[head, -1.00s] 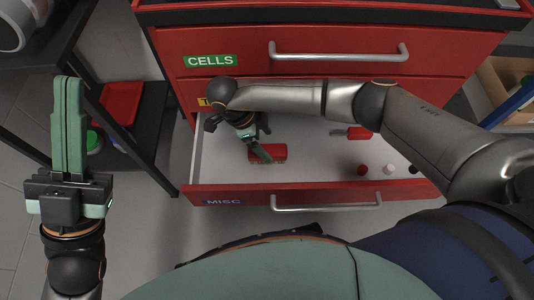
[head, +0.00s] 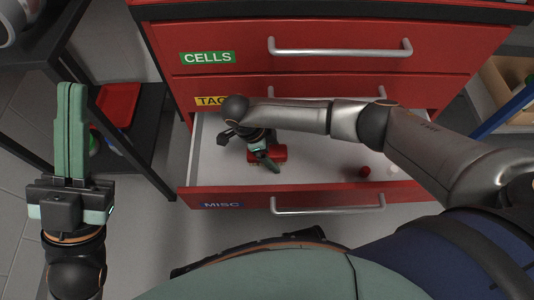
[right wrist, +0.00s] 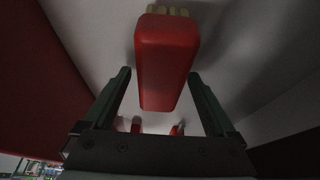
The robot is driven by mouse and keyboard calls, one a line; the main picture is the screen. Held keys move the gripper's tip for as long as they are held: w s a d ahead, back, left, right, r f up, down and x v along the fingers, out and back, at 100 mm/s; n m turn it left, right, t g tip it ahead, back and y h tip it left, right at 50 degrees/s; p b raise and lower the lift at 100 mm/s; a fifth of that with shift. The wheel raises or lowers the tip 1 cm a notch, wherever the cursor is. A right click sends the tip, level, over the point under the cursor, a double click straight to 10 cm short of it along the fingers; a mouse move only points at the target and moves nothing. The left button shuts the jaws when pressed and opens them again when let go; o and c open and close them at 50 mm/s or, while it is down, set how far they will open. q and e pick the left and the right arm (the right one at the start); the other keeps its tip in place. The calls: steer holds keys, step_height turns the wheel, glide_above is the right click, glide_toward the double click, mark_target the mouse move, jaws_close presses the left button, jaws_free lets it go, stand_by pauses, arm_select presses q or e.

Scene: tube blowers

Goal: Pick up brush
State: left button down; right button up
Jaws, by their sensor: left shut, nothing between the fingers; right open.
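The brush (right wrist: 166,60) has a red block body with pale bristles at its far end. It lies in the open MISC drawer. In the head view the brush (head: 281,153) is partly hidden by my right gripper (head: 266,158). In the right wrist view my right gripper (right wrist: 160,76) is open, with one finger on each side of the brush's body and gaps between. I cannot tell how far the fingertips are above the drawer floor. My left gripper (head: 71,90) is shut and empty, outside the drawer at the left.
The drawer (head: 325,195) belongs to a red cabinet with closed CELLS (head: 340,48) and TAGS drawers above. A small red piece (head: 365,171) and a white piece (head: 393,169) stand at the drawer's right. A dark shelf with a red tray (head: 118,103) stands left.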

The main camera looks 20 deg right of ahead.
mark_target(274, 150)
arm_select(q)
steer(key=shift+f, duration=0.25)
arm_select(e)
steer(key=shift+f, duration=0.25)
steer(key=shift+c, duration=0.2)
jaws_close()
stand_by(0.5)
